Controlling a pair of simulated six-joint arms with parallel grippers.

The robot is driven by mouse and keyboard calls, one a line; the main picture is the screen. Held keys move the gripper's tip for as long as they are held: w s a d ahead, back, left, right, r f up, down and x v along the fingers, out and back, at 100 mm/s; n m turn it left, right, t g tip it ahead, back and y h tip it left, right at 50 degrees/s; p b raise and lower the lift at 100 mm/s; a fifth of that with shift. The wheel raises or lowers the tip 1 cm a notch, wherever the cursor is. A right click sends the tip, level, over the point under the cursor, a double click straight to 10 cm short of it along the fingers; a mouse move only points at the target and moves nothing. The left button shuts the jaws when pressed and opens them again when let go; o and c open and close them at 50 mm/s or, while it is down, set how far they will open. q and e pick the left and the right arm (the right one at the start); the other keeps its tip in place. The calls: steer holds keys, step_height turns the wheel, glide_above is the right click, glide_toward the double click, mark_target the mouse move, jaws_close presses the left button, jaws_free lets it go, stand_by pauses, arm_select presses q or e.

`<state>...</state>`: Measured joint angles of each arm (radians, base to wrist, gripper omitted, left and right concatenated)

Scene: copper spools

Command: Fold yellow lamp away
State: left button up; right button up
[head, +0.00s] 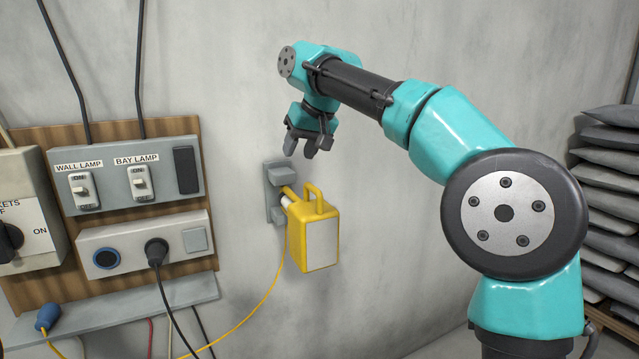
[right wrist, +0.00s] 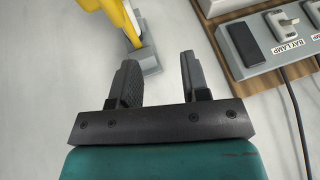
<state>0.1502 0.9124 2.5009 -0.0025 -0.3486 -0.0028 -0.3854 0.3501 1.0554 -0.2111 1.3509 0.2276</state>
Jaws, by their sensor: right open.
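The yellow lamp (head: 298,235) has a boxy body with a pale front panel and a handle on top. It is attached by a short yellow arm to a grey wall bracket (head: 270,195) and sticks out from the wall. My right gripper (head: 302,150) is open and empty, above the bracket and lamp and apart from them. In the right wrist view, part of the lamp (right wrist: 108,14) and the bracket (right wrist: 151,62) show beyond the open fingers (right wrist: 158,75). My left gripper is not in view.
A wooden board (head: 110,131) at left carries the WALL LAMP switch (head: 81,188), the BAY LAMP switch (head: 140,182) and a socket box (head: 125,262) with a black plug. A yellow cord (head: 262,297) hangs from the lamp. A blue plug (head: 47,317) is at lower left. Stacked grey sacks (head: 610,185) stand right.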

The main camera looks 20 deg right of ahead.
mark_target(314, 187)
steer(key=s+d+r, duration=0.6)
steer(key=s+r, duration=0.1)
steer(key=shift+s+d+r+m+g+h, duration=0.3)
steer(key=shift+s+d+r+h, duration=0.05)
steer(key=shift+d+r+h, duration=0.05)
steer(key=shift+f, duration=0.1)
steer(key=x, duration=1.7)
steer(key=shift+a+f, duration=0.1)
steer(key=shift+a, duration=0.05)
jaws_close()
